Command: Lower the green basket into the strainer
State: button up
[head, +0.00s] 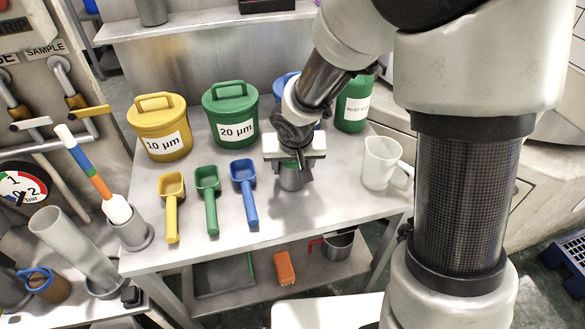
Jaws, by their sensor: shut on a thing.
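My gripper (291,164) points down over the right middle of the metal table. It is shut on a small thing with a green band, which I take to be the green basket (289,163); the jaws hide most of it. Directly below the green part is a short grey metal cylinder (291,180), possibly the strainer. I cannot tell whether the green part is inside it, touching it or just above it, or whether the cylinder rests on the table.
The metal table (320,215) holds a yellow tub (160,117), a green tub (231,130), yellow (172,220), green (210,212) and blue (249,205) scoops, and a white jug (380,163). A green container (352,113) stands behind. The front right is clear.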

jog(key=shift+f, duration=0.1)
jog(key=o, duration=1.1)
